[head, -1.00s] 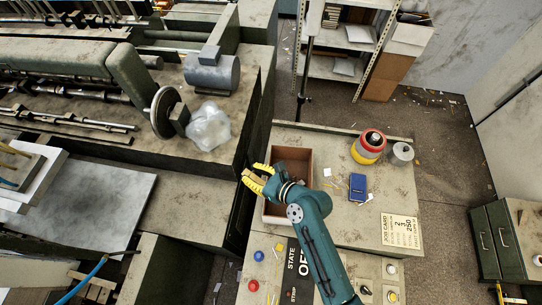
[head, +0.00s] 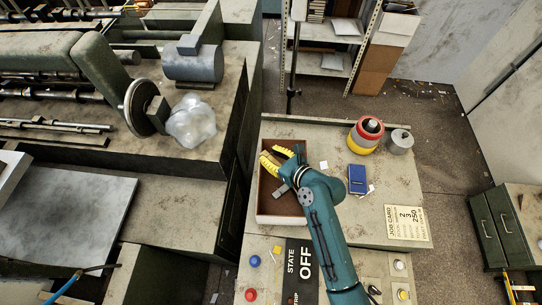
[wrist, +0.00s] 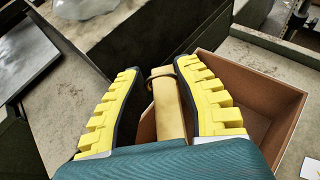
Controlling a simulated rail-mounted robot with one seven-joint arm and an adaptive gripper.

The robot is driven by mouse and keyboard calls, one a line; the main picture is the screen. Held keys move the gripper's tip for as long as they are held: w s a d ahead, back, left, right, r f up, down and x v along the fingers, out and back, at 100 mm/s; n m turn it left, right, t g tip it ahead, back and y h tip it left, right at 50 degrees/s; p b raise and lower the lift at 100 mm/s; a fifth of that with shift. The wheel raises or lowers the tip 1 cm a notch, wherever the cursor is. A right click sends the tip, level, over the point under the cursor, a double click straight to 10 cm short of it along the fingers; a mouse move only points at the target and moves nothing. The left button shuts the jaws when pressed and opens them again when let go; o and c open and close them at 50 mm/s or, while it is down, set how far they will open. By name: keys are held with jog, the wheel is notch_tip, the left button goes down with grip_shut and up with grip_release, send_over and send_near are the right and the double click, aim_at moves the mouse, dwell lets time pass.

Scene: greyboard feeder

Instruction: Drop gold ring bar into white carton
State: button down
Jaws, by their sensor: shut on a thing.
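My gripper (head: 276,156) is over the back left part of an open-topped box (head: 283,219), brown inside with a thin pale rim, on the bench in the head view. In the wrist view, its yellow ribbed fingers (wrist: 160,68) are shut on a gold bar (wrist: 169,108) with a dark ring near its far end. The bar's lower part is hidden by my gripper. The box (wrist: 272,82) shows behind and to the right of the bar.
Machinery with a clear plastic bag (head: 191,122) stands left. Buttons and an OFF panel (head: 300,268) lie in front.

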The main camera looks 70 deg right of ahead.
jog(key=c, duration=0.8)
grip_release()
jog(key=shift+o, duration=0.2)
jog(key=v, duration=1.2)
